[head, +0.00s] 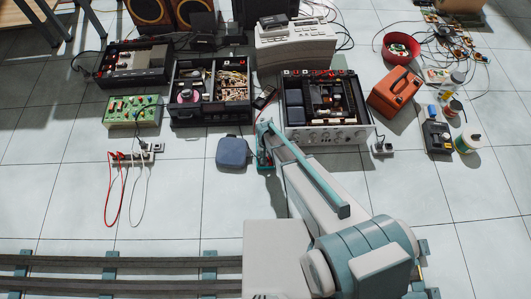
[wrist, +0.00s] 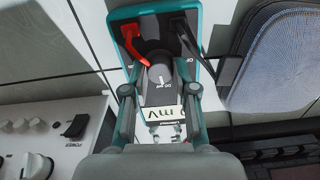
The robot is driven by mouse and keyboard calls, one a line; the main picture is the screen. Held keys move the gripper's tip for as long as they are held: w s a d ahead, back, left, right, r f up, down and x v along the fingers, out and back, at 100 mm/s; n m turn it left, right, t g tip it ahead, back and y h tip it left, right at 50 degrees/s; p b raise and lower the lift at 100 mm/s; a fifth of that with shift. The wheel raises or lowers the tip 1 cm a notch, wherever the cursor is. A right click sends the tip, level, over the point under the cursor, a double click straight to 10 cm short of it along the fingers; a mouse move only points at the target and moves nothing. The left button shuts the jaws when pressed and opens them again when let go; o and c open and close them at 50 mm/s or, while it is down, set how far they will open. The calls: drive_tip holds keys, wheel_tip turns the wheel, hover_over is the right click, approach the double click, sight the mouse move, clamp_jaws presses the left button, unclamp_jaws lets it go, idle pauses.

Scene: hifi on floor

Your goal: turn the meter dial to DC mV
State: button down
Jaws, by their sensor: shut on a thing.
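The meter (wrist: 120,62) has a teal case and a dark face, with a red plug and a black plug at its far end in the wrist view. Its grey dial (wrist: 160,74) sits between the fingers of my gripper (wrist: 160,90), which are shut on it from both sides. Small lettering near the dial is too small to read surely.
A blue-grey case (head: 234,152) lies close to the left of the meter. An open instrument with knobs (head: 328,133) stands to the right. An open black box (head: 210,117) is behind left. Red and white leads (head: 117,195) lie farther left. The front floor tiles are mostly clear.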

drive_tip(key=shift+m, duration=0.6)
drive_tip(key=c, duration=0.9)
unclamp_jaws()
drive_tip(key=shift+r, duration=0.1)
wheel_tip(320, 180, up, 12)
